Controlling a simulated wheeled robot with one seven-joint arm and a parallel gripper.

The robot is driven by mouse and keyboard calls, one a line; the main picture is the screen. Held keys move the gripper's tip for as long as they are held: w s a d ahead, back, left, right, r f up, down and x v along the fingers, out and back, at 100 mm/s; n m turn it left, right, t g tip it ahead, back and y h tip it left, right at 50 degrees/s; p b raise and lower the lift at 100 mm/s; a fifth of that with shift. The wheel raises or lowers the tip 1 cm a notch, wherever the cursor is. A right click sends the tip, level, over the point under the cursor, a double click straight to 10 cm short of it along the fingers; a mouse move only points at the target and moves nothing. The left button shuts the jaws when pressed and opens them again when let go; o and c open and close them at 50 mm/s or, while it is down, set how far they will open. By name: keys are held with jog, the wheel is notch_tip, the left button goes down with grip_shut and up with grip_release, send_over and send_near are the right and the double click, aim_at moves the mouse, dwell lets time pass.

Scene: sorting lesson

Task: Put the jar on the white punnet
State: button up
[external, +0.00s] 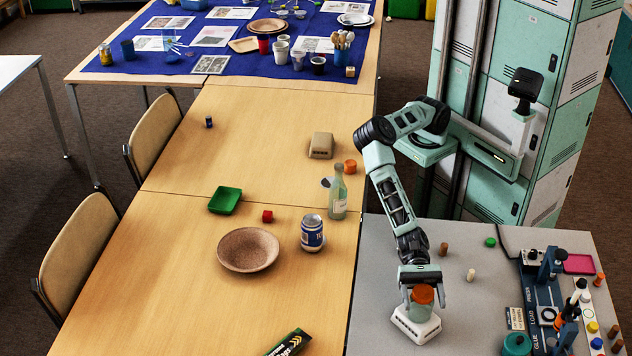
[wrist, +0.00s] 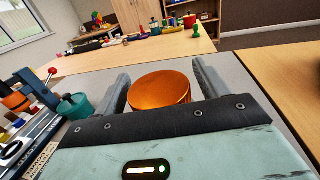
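The jar (external: 420,309), greenish glass with an orange-brown lid, stands upright on the white punnet (external: 411,329) on the grey table in the external view. The punnet looks upside down, with slots in its side. My gripper (external: 422,292) points down over the jar, one finger on each side of it. In the wrist view the orange lid (wrist: 160,88) sits between the fingers of my gripper (wrist: 162,84), with a gap showing beside it, so the gripper looks open. The jar's body and the punnet are hidden in the wrist view.
Several small pegs and a green cap (external: 490,242) lie on the grey table. A blue press fixture (external: 545,290) stands at its right. On the wooden table are a glass bottle (external: 338,195), a can (external: 312,233), a brown bowl (external: 248,250) and a beige punnet (external: 321,145).

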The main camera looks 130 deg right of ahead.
jog(key=shift+r, duration=0.15)
jog(key=v, duration=1.2)
